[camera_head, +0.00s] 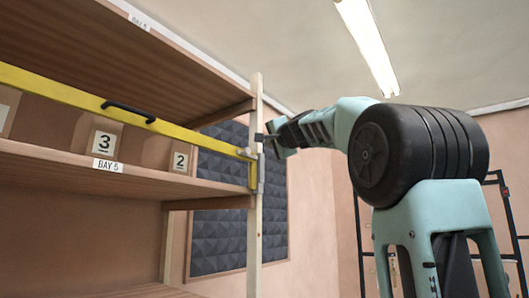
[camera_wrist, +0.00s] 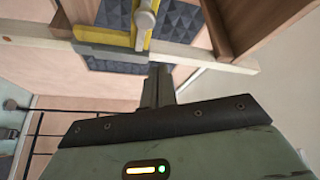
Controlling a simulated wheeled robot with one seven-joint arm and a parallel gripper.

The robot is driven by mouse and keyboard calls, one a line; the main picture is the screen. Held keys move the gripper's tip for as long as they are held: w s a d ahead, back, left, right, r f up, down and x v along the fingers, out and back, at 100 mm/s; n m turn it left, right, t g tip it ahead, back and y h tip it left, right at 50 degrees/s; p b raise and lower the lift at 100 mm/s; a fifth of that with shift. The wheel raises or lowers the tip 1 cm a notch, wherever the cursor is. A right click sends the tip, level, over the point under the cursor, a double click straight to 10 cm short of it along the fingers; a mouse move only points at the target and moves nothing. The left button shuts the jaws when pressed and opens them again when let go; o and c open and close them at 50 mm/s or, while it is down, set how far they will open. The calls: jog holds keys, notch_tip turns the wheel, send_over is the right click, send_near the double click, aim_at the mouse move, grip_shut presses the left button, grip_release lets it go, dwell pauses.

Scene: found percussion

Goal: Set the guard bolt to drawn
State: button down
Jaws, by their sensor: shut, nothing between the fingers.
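The guard is a yellow bar (camera_head: 75,97) with a black handle (camera_head: 130,111), lying across the front of a wooden shelf bay. At its right end, by the pale upright post (camera_head: 255,220), is a grey guard bolt with a round knob (camera_head: 246,153). In the wrist view the bolt (camera_wrist: 146,18) lies over the yellow end piece (camera_wrist: 117,38), near a grey bracket (camera_wrist: 108,52). My gripper (camera_head: 268,137) is at the post, right of and slightly above the knob. Its fingers (camera_wrist: 158,75) are shut and empty, apart from the knob in the wrist view. Whether they touch the post is unclear.
Behind the bar, boxes numbered 3 (camera_head: 104,142) and 2 (camera_head: 180,161) stand on the shelf labelled BAY 5 (camera_head: 108,165). Dark foam panels (camera_head: 225,240) hang on the wall behind. A black rack (camera_head: 500,215) stands at the right.

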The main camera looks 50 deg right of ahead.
jog(key=shift+b+v, duration=1.05)
jog(key=shift+v, duration=1.6)
jog(key=shift+d, duration=0.15)
